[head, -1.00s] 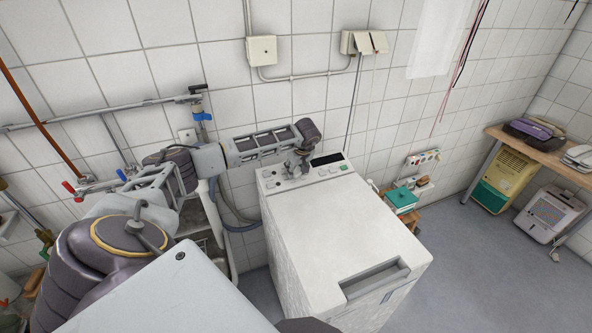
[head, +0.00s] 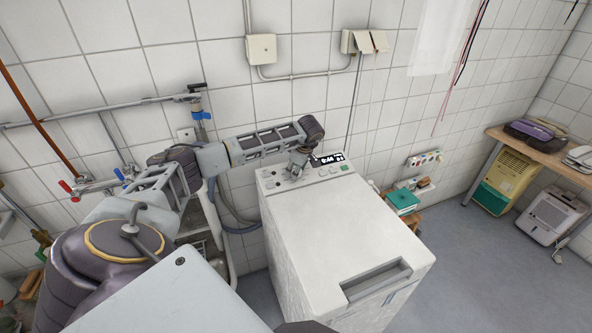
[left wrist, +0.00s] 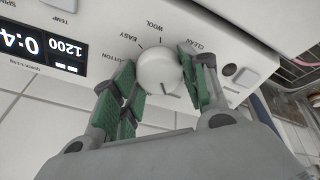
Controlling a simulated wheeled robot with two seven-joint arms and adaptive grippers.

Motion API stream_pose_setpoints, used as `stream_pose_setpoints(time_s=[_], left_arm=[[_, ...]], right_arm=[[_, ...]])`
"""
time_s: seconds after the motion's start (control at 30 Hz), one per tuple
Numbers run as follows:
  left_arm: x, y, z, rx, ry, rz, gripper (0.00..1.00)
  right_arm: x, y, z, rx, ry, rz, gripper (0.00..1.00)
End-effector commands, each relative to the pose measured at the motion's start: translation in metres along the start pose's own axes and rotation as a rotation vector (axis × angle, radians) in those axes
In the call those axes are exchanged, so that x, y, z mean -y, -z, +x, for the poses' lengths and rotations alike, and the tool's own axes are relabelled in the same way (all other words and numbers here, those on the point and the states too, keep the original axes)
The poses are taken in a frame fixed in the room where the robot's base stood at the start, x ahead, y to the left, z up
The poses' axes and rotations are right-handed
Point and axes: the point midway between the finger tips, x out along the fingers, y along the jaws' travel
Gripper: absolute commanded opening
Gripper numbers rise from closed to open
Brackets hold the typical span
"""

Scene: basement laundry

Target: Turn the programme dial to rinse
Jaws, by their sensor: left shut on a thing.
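The white washing machine (head: 345,230) stands against the tiled wall, with its control panel along the back top edge. The programme dial (left wrist: 157,70) is a round white knob, seen close in the left wrist view. Printed words around it include WOOL, EASY, CLEAN and a partly covered one ending in OTTON. My left gripper (head: 294,173) is over the panel's left part; in the left wrist view its green-padded fingers (left wrist: 158,64) are shut on the dial's two sides. The display (left wrist: 40,48) is lit, showing 1200 and a partly cut-off time. My right gripper is not in view.
A sink (head: 203,243) and pipes are left of the machine, with a grey hose between. A teal box (head: 402,200) stands right of it. A wooden bench (head: 545,150) is at the far right. The floor in front of the bench is clear.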

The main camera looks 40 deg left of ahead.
Motion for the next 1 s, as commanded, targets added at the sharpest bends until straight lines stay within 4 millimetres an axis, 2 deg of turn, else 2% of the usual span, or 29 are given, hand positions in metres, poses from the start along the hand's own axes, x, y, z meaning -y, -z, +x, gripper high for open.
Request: stream_pose_setpoints(time_s=[0.4,0.43,0.57,0.6,1.0], left_arm=[[-0.0008,0.0011,-0.0008,-0.001,-0.001,-0.011,0.2],[-0.0009,0.0011,-0.0008,-0.001,-0.001,-0.011,0.47],[-0.0007,0.0008,-0.0006,-0.001,-0.001,-0.01,0.63],[-0.0006,0.0007,-0.0006,-0.001,0.0,-0.01,0.66],[-0.0003,0.0002,-0.0021,0.0,0.0,-0.009,0.66]], right_arm=[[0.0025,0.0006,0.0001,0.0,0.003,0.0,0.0],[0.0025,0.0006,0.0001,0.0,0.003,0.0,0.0],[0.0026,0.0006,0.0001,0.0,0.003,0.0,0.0],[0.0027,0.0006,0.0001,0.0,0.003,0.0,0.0],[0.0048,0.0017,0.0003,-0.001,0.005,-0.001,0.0]])
